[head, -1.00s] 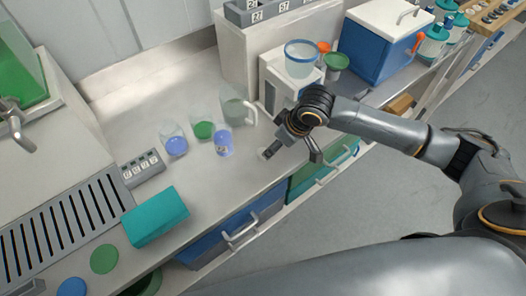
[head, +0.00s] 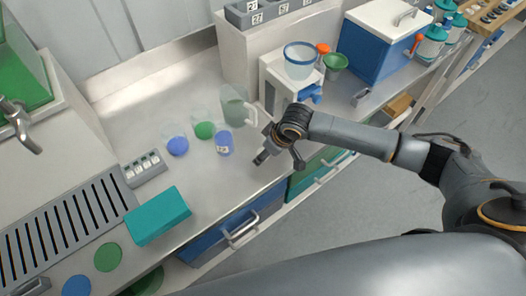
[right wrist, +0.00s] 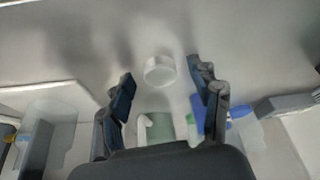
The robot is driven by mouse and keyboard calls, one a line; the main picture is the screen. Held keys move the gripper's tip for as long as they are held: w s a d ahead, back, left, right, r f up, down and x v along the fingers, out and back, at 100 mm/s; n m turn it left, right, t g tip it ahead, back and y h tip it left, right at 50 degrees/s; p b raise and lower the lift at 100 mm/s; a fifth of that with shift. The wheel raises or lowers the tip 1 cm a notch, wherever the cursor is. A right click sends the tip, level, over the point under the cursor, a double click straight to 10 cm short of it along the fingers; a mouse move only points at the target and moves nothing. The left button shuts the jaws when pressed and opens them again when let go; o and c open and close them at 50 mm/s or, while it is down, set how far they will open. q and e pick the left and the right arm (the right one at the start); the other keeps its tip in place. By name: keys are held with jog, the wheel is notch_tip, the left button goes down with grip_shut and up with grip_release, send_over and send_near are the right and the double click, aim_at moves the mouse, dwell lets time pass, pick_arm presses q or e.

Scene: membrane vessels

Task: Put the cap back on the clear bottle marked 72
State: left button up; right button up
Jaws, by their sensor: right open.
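My right gripper (head: 279,160) is open and empty over the front of the counter, right of the small vessels. In the right wrist view a round white cap (right wrist: 160,71) sits on the pale surface, between and just beyond the spread fingertips; I see no finger touching it. In the head view the cap is not distinguishable near the gripper. A small clear bottle (head: 224,143) with blue in it and a pale label stands uncapped left of the gripper; the label's number is too small to read. My left gripper is not in view.
A clear jug (head: 237,108) stands behind the bottle. Beakers with green (head: 204,129) and blue (head: 177,146) contents stand to its left. A teal box (head: 158,215) lies at the front left. A white stand (head: 275,88) rises behind the gripper. The counter's front edge is close.

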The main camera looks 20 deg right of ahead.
jog(key=shift+c, duration=0.4)
jog(key=c, duration=0.8)
jog(key=shift+r, duration=0.1)
jog(key=shift+r, duration=0.2)
notch_tip(320, 180, up, 2)
jog(key=shift+r+b, duration=0.15)
jog(key=shift+b, duration=0.7)
jog(key=s+a+r, duration=0.1)
jog(key=s+r, duration=0.2)
jog(key=s, duration=0.1)
jog(key=s+a+r+b, duration=0.1)
jog(key=s+a+r, duration=0.1)
jog(key=s, duration=0.3)
jog(key=s+a+r+b, duration=0.1)
jog(key=s+r, duration=0.3)
jog(key=r, duration=0.1)
jog(key=shift+s+a+r, duration=0.1)
jog(key=shift+s+a, duration=0.05)
jog(key=shift+a, duration=0.15)
